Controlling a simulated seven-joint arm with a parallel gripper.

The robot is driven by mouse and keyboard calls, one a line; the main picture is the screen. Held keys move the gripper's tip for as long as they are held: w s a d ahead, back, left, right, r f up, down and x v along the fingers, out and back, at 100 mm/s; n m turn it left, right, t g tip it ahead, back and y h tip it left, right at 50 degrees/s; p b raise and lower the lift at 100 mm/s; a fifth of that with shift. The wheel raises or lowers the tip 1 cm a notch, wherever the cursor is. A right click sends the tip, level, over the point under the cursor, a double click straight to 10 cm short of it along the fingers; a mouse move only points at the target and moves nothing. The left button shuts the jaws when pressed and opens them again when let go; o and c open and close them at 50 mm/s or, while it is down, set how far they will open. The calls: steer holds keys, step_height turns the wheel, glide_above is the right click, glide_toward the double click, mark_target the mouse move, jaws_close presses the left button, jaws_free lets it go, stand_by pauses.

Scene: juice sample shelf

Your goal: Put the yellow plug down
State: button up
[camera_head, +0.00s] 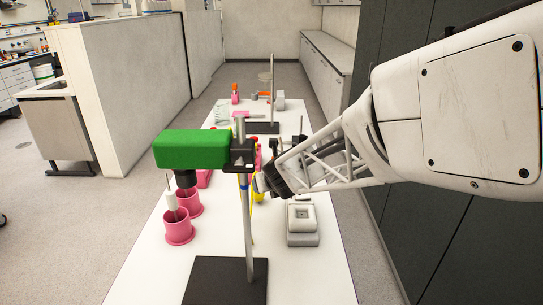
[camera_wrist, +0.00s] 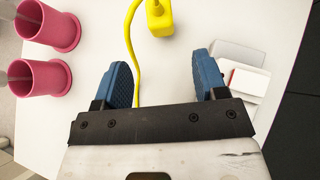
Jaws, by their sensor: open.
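The yellow plug (camera_wrist: 159,20) lies on the white table (camera_wrist: 180,125) at the top middle of the wrist view, with its yellow cable (camera_wrist: 131,35) curving down the table to its left. My gripper (camera_wrist: 162,70) is open, with its two blue fingers apart and nothing between them but table and a stretch of cable. The plug is beyond the fingertips and apart from them. In the head view a small yellow part (camera_head: 258,197) shows just below my gripper (camera_head: 260,184), partly hidden by the stand.
A stand with a green motor head (camera_head: 190,149) and black base (camera_head: 226,281) rises close to the left of my gripper. Pink cups (camera_head: 178,228) stand further left. A grey and white device (camera_head: 303,222) sits to the right. Several items stand further back.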

steer(key=s+d+r+n+g, duration=0.1)
steer(key=s+d+r+n, duration=0.3)
steer(key=s+n, duration=0.4)
steer(key=s+d+r+n+g, duration=0.2)
steer(key=s+d+r+n, duration=0.25)
steer(key=s+n, duration=0.3)
steer(key=s+d+n+g+h, duration=0.1)
steer(key=s+d+n+h, duration=0.1)
steer(key=s+d+n, duration=0.4)
steer(key=s+d+n+g+h, duration=0.2)
steer(key=s+d+n, duration=0.4)
steer(key=s, duration=0.8)
steer(key=n, duration=0.3)
steer(key=shift+r+n, duration=0.25)
steer(key=shift+n, duration=0.1)
steer(key=shift+d, duration=0.1)
